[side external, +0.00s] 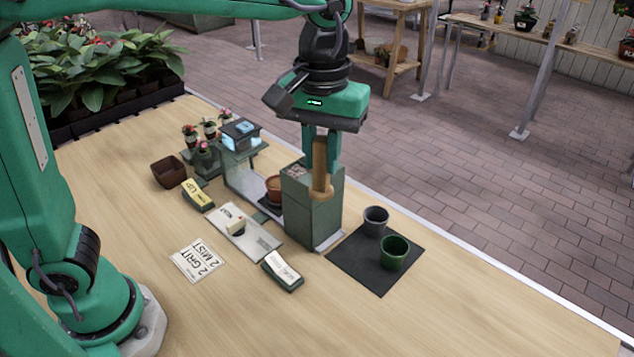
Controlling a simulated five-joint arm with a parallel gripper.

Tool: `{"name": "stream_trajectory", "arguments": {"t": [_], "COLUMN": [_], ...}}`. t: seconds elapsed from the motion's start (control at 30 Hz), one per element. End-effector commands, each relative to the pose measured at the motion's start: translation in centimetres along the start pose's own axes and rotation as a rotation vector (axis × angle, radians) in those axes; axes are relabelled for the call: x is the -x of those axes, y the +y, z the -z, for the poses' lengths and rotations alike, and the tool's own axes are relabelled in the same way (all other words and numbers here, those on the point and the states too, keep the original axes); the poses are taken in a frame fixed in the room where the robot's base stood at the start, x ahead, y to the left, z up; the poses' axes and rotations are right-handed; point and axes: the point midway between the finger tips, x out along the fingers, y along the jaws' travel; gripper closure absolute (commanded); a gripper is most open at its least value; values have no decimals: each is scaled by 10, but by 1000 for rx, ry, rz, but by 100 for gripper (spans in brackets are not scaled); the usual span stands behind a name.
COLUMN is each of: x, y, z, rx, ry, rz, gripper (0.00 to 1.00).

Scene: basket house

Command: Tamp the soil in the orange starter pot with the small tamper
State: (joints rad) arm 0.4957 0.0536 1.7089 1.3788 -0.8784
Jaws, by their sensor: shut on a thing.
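My gripper (321,158) points down, with its fingers closed on a wooden tamper (320,178). The tamper is upright, with a wider round foot at its lower end. It shows in front of the upper part of a tall grey-green box (313,218); I cannot tell whether it touches the box. An orange-brown pot (273,189), the only orange one I see, stands left of the box, beside a grey stand with a clear panel (241,172). The box hides part of this pot, and its soil is too small to make out.
A black mat (358,265) at right holds a grey pot (376,221) and a green pot (394,252). A brown square pot (169,172), small potted plants (208,129), label blocks (282,271) and a printed card (199,260) lie left and front. The front right tabletop is clear.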

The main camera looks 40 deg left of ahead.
Motion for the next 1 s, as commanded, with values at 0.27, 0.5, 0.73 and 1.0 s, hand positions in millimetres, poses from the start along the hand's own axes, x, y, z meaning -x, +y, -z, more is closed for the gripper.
{"name": "stream_trajectory", "arguments": {"t": [0.27,0.5,0.73,1.0], "x": [0,-1,-2,-3], "y": [-41,-87,-132,-171], "z": [66,116,152,176], "rx": [210,383,529,640], "ry": [-1,0,0,0], "rz": [1,0,0,0], "gripper": [98,98,98,98]}}
